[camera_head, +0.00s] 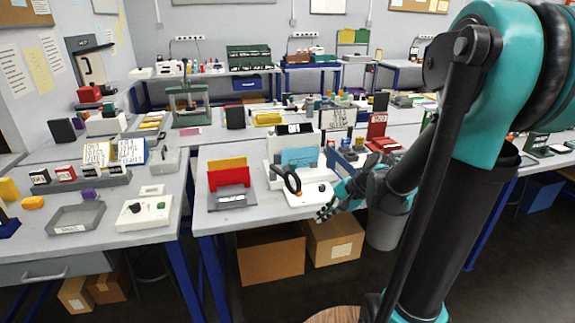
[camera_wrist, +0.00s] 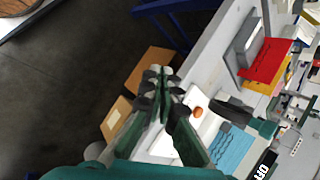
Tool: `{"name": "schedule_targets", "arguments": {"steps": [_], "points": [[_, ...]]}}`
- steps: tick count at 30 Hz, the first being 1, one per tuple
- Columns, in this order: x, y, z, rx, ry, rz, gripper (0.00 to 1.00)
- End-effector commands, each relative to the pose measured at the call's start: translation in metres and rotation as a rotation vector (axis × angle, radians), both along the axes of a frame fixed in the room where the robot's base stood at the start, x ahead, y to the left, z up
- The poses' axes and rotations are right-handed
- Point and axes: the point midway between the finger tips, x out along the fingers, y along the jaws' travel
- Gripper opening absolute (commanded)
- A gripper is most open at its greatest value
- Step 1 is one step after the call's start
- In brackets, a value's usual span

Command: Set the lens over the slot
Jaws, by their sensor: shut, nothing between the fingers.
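A black ring-shaped lens (camera_head: 292,181) on a short dark arm stands at the front left of a white machine (camera_head: 310,196) on the middle table. In the wrist view a dark arm-like part (camera_wrist: 236,112) stands over the machine, probably the same lens seen from above. A light blue sheet (camera_head: 300,157) stands upright in the machine; it also shows in the wrist view (camera_wrist: 230,150). I cannot make out the slot. My gripper (camera_head: 323,214) is shut and empty, in front of the table's front edge, apart from the lens. Its fingers also show in the wrist view (camera_wrist: 158,78).
A grey holder with red and yellow sheets (camera_head: 230,180) stands left of the machine. An orange-red knob (camera_wrist: 197,111) sits on the machine's front. Cardboard boxes (camera_head: 270,255) stand under the table. A blue bin and red holder (camera_head: 377,130) are at the right.

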Motion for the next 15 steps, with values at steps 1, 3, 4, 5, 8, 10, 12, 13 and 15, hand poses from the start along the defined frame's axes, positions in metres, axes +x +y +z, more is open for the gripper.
{"name": "schedule_targets", "arguments": {"steps": [1, 3, 4, 5, 8, 10, 12, 13, 15], "points": [[-0.015, -0.007, -0.006, -0.073, -0.042, 0.046, 0.00], [-0.029, -0.019, -0.013, -0.170, -0.096, 0.110, 0.00], [-0.035, -0.024, -0.015, -0.209, -0.115, 0.137, 0.00], [-0.039, -0.028, -0.017, -0.246, -0.133, 0.163, 0.00], [-0.053, -0.043, -0.023, -0.361, -0.183, 0.246, 0.00], [-0.059, -0.051, -0.025, -0.440, -0.213, 0.305, 0.00], [-0.063, -0.060, -0.024, -0.521, -0.238, 0.364, 0.00], [-0.063, -0.062, -0.022, -0.554, -0.246, 0.389, 0.00], [-0.058, -0.065, -0.015, -0.619, -0.256, 0.432, 0.00]]}}
